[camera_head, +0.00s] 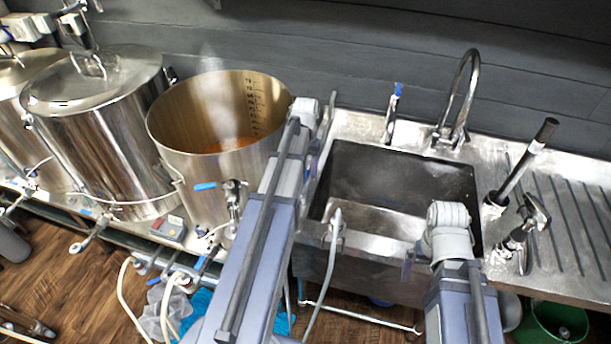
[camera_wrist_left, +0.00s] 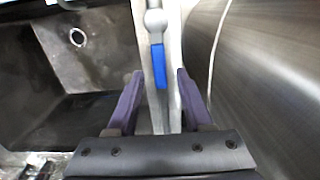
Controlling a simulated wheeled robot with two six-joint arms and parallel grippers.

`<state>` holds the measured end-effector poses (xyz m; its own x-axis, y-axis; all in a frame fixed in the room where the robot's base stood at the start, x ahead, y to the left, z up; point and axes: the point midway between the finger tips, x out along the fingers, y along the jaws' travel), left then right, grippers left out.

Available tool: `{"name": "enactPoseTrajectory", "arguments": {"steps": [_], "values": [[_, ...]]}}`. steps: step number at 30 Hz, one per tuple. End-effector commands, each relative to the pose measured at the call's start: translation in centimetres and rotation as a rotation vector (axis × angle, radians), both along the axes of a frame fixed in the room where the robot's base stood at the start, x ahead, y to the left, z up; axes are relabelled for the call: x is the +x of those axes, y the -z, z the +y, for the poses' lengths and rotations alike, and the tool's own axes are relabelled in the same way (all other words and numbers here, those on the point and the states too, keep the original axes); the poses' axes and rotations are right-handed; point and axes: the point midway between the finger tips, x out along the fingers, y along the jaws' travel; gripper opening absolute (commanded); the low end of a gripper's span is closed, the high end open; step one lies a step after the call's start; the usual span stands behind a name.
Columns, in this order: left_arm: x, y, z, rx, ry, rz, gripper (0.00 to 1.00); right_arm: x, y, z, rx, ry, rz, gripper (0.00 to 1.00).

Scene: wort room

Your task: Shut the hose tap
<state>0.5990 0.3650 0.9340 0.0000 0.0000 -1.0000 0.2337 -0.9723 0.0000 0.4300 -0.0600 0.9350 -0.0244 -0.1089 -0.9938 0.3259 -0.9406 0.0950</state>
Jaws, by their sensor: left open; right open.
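In the left wrist view a blue lever (camera_wrist_left: 159,66) on a round grey fitting lies between the fingertips of my left gripper (camera_wrist_left: 160,76). The gripper is open, with a purple finger on each side and visible gaps to the lever. I take this lever as the hose tap's handle. In the head view my left arm's wrist covers this spot between the pot and the sink, so the tap is hidden there. My right gripper (camera_head: 409,260) is in front of the sink, largely hidden by its wrist; it is open and holds nothing visible.
The steel sink (camera_head: 389,260) has a curved faucet (camera_head: 468,85) and a blue-topped fitting (camera_head: 394,105) behind it. The open steel pot (camera_head: 185,165) stands close to my left arm. A pale hose (camera_head: 333,245) hangs at the sink front. The draining board (camera_head: 575,235) is partly clear.

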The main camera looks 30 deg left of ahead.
Motion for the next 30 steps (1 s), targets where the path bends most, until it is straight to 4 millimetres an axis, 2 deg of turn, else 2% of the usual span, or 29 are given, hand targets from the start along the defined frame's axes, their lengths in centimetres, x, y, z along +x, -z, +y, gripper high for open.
{"name": "enactPoseTrajectory", "arguments": {"steps": [9,22,30], "values": [[0.0,0.24,0.0,0.0,0.0,0.0,0.5,0.0,0.24,0.0,0.0,0.0,0.0,1.0],[0.0,0.25,0.0,0.0,0.0,0.0,0.02,0.0,0.25,-0.01,0.0,0.0,0.0,1.0],[-0.01,0.25,0.0,0.0,0.0,0.0,0.0,0.0,0.25,0.01,0.0,0.0,0.0,1.0]]}}
